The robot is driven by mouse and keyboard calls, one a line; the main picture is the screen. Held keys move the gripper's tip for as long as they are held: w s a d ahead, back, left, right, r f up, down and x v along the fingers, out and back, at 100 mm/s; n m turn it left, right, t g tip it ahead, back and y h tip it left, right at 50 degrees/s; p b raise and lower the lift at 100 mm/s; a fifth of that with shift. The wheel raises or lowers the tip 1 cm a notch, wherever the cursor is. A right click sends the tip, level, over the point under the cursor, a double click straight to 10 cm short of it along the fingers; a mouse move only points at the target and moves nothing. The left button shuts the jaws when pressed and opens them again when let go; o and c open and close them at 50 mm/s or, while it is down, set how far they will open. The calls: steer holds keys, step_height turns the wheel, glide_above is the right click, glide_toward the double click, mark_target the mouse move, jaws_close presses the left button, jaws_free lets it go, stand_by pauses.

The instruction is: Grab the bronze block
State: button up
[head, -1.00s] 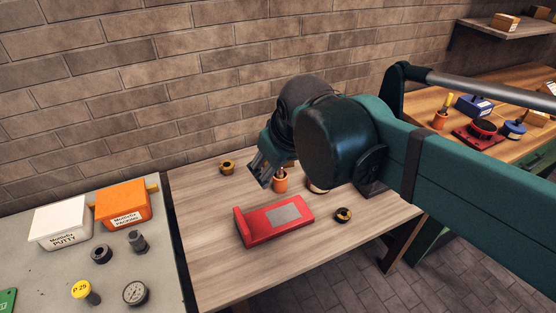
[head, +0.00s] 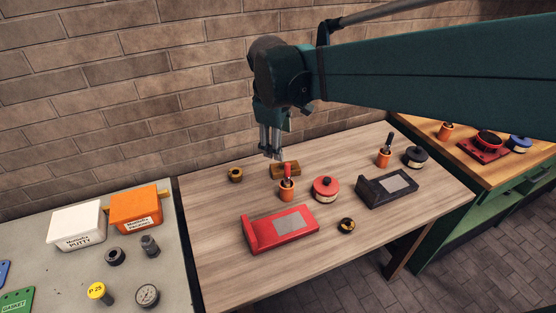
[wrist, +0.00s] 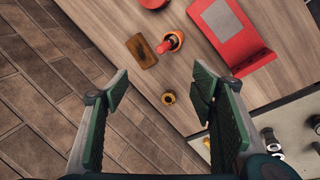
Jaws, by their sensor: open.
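The bronze block (head: 291,170) lies on the wooden table (head: 225,215) near its back edge, behind an orange cup that hides part of it in the head view. It also shows in the wrist view (wrist: 141,51), lying flat above the fingers' level in the picture. My gripper (head: 272,152) points down and is above the back of the table, slightly left of the block. In the wrist view my gripper (wrist: 162,86) is open, with nothing between its fingers, and the block is apart from them.
An orange cup with a red-handled tool (head: 287,190) stands close in front of the block. A small brass ring (head: 235,175) is to the left. A red pot (head: 326,188), red fixture (head: 280,230) and dark fixture (head: 388,188) stand around. The brick wall (head: 130,110) is behind.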

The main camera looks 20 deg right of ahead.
steer(key=w+d+f+n+g+h+p, duration=0.1)
steer(key=w+d+n+p, duration=0.1)
steer(key=w, duration=0.3)
steer(key=w+d+f+n+g+p, duration=0.1)
steer(key=w+n, duration=0.1)
steer(key=w, duration=0.2)
steer(key=n+g+h+p, duration=0.1)
steer(key=n+g+p, duration=0.1)
steer(key=n+p, duration=0.1)
glide_above(279, 167)
steer(key=a, duration=0.1)
step_height(279, 167, down, 4)
step_height(279, 167, down, 14)
steer(key=shift+r, duration=0.25)
steer(key=shift+x, duration=1.25)
steer(key=shift+b+x, duration=0.75)
steer(key=shift+x, duration=1.85)
